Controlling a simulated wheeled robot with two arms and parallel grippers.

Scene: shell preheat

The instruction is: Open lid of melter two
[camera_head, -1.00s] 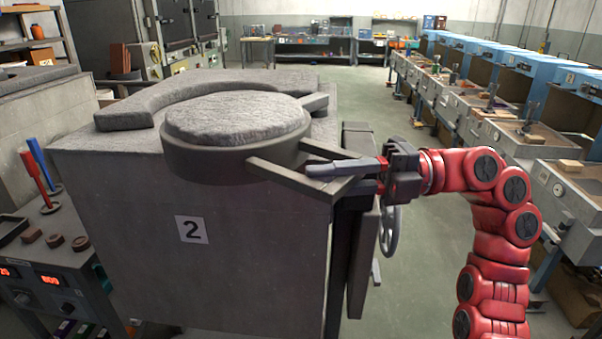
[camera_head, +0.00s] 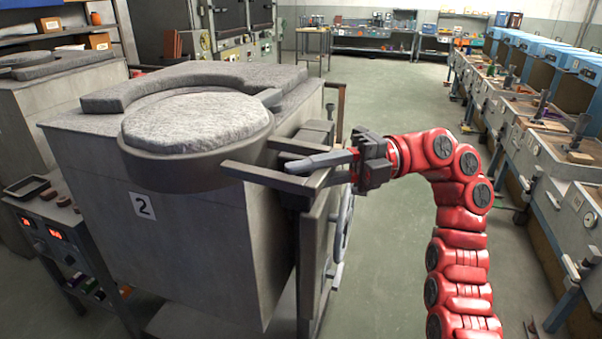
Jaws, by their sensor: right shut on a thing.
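Melter two (camera_head: 200,235) is a big grey box with a "2" label (camera_head: 142,206) on its front. Its round lid (camera_head: 195,125), a dark ring with a rough grey top, is swung off toward the front left and overhangs the front edge. A curved grey collar (camera_head: 190,80) lies behind it on the melter top. Two dark bars reach right from the lid and form its handle (camera_head: 262,176). My right gripper (camera_head: 322,162) is shut on the handle at its right end; the exact contact is partly hidden by the fingers. My left gripper is not in view.
A handwheel (camera_head: 343,225) and dark panel are on the melter's right side. A control box with red displays (camera_head: 45,232) stands at the left, near another melter (camera_head: 75,85). Blue-topped benches (camera_head: 535,130) line the right. The floor aisle (camera_head: 400,105) between is clear.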

